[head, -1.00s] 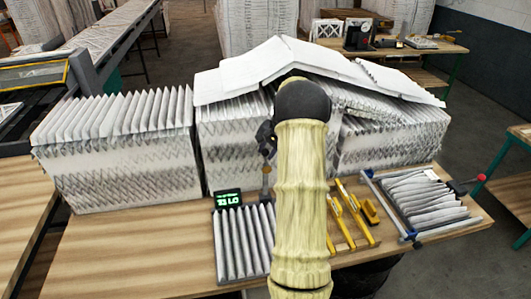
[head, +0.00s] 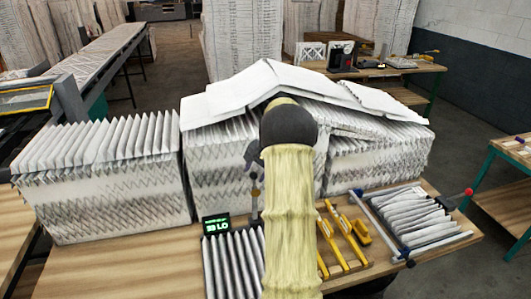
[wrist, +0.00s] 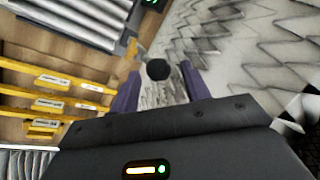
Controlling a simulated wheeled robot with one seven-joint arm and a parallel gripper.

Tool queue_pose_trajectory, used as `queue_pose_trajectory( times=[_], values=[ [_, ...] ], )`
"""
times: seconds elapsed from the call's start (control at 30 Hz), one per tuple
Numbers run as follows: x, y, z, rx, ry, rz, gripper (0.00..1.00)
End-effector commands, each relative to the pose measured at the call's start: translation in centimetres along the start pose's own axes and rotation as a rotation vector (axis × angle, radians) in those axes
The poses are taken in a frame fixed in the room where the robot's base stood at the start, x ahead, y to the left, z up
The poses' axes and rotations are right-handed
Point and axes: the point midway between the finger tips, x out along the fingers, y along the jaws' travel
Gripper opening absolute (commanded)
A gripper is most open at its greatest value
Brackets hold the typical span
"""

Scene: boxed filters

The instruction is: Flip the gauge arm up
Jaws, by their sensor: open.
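A small display with green characters (head: 216,225) stands at the table's left front, behind a pleated filter (head: 234,262). Beside it a thin upright post (head: 255,200) shows, partly hidden by my arm. In the wrist view a round black knob (wrist: 158,69) sits between my gripper's two purple fingers (wrist: 158,84); it looks like the end of the gauge arm, but its link to the post is hidden. The fingers are apart on either side of the knob, and I cannot tell whether either touches it. In the head view my gripper (head: 252,157) is mostly hidden behind my arm.
Large stacks of pleated filters (head: 105,185) stand close behind, with loose white sheets (head: 262,82) on top. Yellow tools (head: 345,238) lie right of my arm. A blue-railed rack of filters (head: 415,215) with a red knob (head: 468,191) is farther right. Bare wood shows at the front left.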

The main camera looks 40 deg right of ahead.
Motion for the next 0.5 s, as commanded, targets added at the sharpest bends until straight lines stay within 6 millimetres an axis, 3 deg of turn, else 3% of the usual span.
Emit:
queue_pose_trajectory(
  times=[0.5],
  values=[
    [-10.0, 0.1, -0.1, 0.000, 0.004, -0.001, 0.47]
  ],
)
